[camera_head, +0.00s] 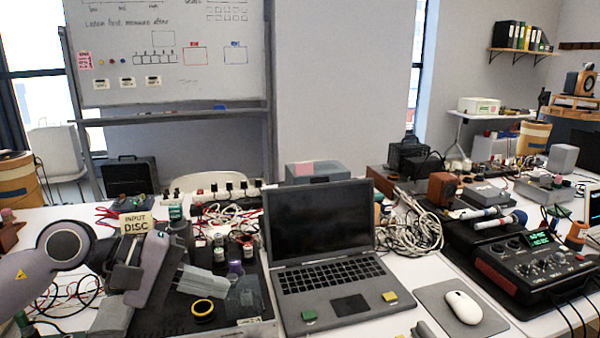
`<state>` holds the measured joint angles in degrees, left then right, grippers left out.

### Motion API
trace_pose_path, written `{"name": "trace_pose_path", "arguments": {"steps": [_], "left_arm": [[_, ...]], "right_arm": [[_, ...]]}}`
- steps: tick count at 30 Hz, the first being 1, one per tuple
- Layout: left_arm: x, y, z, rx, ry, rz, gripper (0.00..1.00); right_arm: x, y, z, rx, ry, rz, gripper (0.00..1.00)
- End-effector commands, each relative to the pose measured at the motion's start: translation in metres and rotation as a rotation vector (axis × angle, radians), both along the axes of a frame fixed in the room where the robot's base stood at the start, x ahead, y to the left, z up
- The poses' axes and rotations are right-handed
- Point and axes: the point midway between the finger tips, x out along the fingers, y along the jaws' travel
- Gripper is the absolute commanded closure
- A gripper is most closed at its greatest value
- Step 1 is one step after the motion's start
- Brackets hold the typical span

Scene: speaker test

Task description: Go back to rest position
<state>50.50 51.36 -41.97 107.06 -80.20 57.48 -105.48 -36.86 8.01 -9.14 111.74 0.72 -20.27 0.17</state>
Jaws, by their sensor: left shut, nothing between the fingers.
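My left arm comes in from the left edge, and my left gripper (208,283) hangs over the dark mat (255,293) left of the laptop. It is shut with nothing in it. A yellow ring (203,309) lies just below the fingers, and I see no contact with it. A small sign reading "INPUT DISC" (137,223) stands behind the gripper and hides nothing of the fingers. My right gripper does not show clearly anywhere.
An open laptop (334,275) stands in the middle, with a mouse (463,307) to its right.

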Motion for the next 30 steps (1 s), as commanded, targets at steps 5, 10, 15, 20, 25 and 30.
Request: {"name": "trace_pose_path", "arguments": {"steps": [5,10,15,20,25,30], "left_arm": [[-0.020,-0.057,0.029,-0.516,0.275,0.097,1.00],[-0.023,-0.068,0.060,-0.993,0.614,0.219,1.00],[-0.012,-0.045,0.068,-1.458,0.999,0.365,1.00],[0.000,-0.006,0.045,-1.891,1.373,0.525,1.00],[-0.002,0.039,-0.014,-2.359,1.741,0.727,1.00],[-0.033,0.073,-0.096,2.081,-1.474,-0.714,1.00]], "right_arm": [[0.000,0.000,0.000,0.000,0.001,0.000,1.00],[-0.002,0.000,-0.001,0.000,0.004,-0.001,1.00],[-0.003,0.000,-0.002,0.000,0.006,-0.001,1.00],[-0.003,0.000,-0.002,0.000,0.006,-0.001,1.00],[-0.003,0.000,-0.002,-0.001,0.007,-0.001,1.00],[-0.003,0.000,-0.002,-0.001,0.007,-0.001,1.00]]}}
